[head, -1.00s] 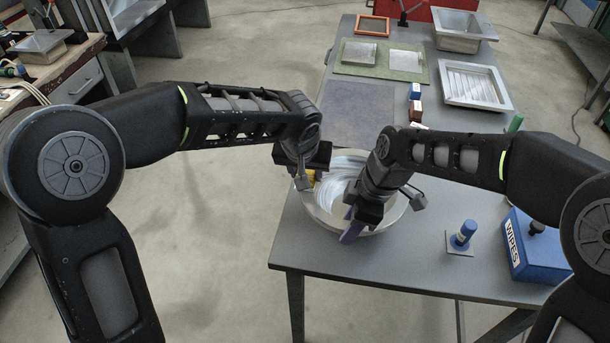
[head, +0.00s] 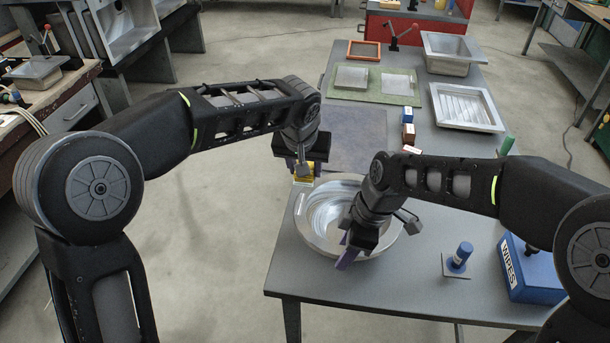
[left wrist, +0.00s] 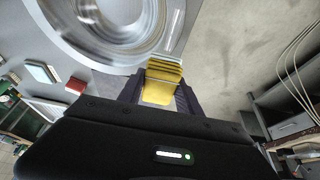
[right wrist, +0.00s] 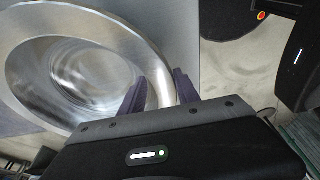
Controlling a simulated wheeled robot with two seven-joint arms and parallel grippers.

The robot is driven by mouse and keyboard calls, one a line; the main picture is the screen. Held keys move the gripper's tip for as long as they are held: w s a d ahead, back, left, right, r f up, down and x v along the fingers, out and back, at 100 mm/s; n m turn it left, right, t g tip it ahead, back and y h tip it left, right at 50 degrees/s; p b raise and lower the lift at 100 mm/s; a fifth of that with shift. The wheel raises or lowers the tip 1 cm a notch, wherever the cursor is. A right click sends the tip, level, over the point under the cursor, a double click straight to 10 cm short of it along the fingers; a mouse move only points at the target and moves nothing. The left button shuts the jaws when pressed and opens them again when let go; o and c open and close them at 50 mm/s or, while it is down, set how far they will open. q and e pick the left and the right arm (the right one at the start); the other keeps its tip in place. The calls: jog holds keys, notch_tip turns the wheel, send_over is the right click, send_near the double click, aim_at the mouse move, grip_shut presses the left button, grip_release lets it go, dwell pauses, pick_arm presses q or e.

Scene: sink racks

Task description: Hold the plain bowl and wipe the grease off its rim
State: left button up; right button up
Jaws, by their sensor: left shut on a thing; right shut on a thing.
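The plain bowl (head: 322,228) is a round, shiny metal bowl with a broad flat rim, upright near the front of the grey table. My right gripper (head: 347,256) is shut on its near rim; in the right wrist view the dark fingers (right wrist: 155,92) straddle the rim's edge. My left gripper (head: 303,168) is shut on a yellow folded cloth (head: 303,179), which also shows layered between the fingers in the left wrist view (left wrist: 163,82). The cloth is beside the bowl's far left rim; I cannot tell if it touches. No grease is clearly distinguishable on the rim.
A blue WIPES box (head: 530,275) and a blue-capped item on a small plate (head: 459,258) stand right of the bowl. Behind are a purple-grey mat (head: 350,140), small blue and brown boxes (head: 408,133), a metal tray (head: 467,107) and a deep basin (head: 453,52).

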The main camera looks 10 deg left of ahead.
pick_arm(q)
jog(key=shift+r, duration=1.65)
pick_arm(e)
jog(key=shift+f, duration=0.1)
jog(key=o, duration=1.3)
jog(key=shift+o, duration=0.2)
jog(key=v, duration=1.2)
pick_arm(q)
jog(key=shift+f, duration=0.1)
